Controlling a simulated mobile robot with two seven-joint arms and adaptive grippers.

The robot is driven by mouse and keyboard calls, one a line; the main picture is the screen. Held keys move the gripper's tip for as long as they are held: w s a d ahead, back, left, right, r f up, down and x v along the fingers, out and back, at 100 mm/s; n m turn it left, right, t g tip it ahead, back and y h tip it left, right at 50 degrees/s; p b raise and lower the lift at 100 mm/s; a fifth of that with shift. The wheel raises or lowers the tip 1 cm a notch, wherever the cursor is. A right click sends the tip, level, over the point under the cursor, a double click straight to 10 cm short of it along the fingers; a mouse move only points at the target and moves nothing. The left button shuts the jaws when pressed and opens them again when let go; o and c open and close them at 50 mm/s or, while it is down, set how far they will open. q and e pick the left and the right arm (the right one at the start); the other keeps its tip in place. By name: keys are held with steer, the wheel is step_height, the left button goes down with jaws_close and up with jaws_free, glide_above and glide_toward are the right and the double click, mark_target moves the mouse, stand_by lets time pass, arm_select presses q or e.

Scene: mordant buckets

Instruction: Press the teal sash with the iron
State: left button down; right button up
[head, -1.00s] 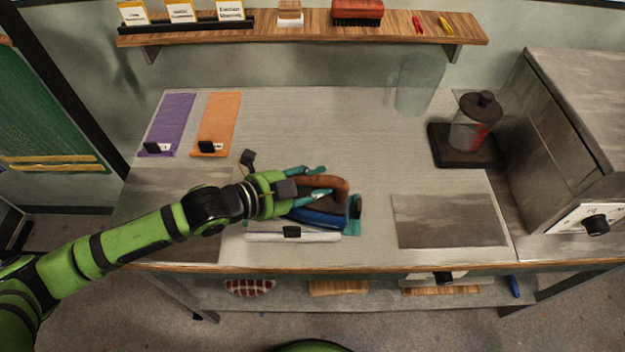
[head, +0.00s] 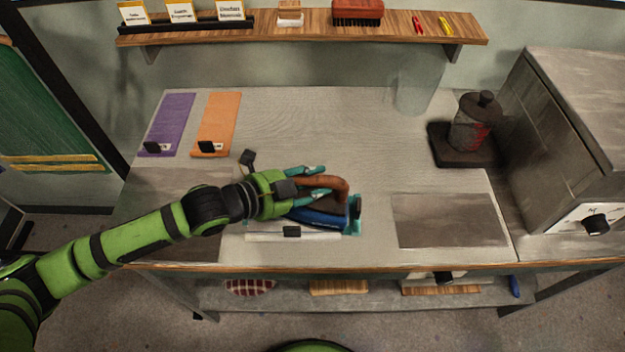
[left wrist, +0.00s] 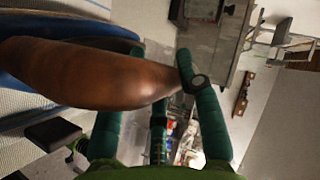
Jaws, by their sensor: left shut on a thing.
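The iron (head: 318,218) has a blue body and a brown handle (head: 338,188). It rests on or just above the teal sash (head: 352,229), which shows only as a small patch at the iron's right end; most of it is hidden. My left gripper (head: 321,181) is shut on the iron's handle, one teal fingertip on each side. In the left wrist view the brown handle (left wrist: 95,75) fills the left part, with the blue body (left wrist: 85,30) behind it. I cannot tell whether the iron's sole touches the sash. My right gripper is not in view.
A purple strip (head: 168,122) and an orange strip (head: 218,120) lie at the back left. A dark lidded jar (head: 470,125) stands on a black base at the right, beside a grey cabinet (head: 575,110). A wooden shelf (head: 280,32) hangs above.

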arm_select(q)
steer(key=shift+w+r+p, duration=0.1)
steer(key=shift+r+p, duration=2.35)
steer(key=shift+r, duration=0.25)
